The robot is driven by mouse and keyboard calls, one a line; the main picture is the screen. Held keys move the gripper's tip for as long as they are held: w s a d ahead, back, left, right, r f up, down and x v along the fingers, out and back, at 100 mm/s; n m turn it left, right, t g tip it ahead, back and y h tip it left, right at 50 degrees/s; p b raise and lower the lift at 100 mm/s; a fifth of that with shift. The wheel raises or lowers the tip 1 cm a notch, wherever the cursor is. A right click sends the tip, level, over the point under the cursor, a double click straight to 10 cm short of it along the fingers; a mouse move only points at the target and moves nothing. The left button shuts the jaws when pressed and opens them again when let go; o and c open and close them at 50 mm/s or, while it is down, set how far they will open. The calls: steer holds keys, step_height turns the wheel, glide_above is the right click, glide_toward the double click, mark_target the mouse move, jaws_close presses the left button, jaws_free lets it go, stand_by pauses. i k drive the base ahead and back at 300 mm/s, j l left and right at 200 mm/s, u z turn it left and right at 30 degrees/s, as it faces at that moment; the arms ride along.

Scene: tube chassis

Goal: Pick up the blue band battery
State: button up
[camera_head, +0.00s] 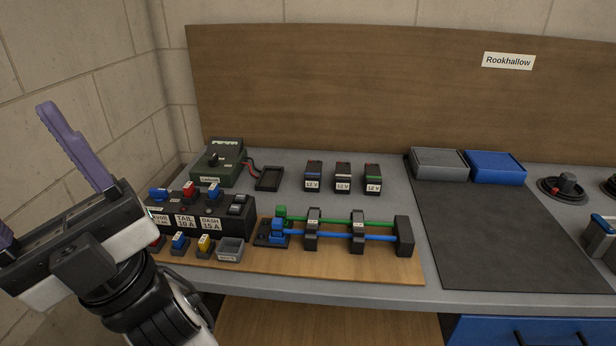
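The blue band battery (313,177) is a small black block with a blue stripe and a "12 V" label. It stands upright on the grey bench top, leftmost in a row of three. The white band battery (343,178) and the green band battery (372,180) stand to its right with gaps between. My gripper (40,190) is at the left edge, well left of the batteries. Its purple fingers are spread apart with nothing visible between them; one finger is mostly cut off by the picture edge.
A green charger box (218,163) and a black tray (269,179) are left of the batteries. A fuse block (190,207) and a wooden board (330,268) with green and blue tubes in clamps lie in front. A dark mat (500,235) lies right. A wood panel (400,90) rises behind.

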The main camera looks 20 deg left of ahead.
mark_target(313, 175)
steer(key=i+l+u, duration=0.1)
steer(key=u, duration=0.4)
steer(key=l+u, duration=0.1)
steer(key=u, duration=0.4)
steer(key=i, duration=1)
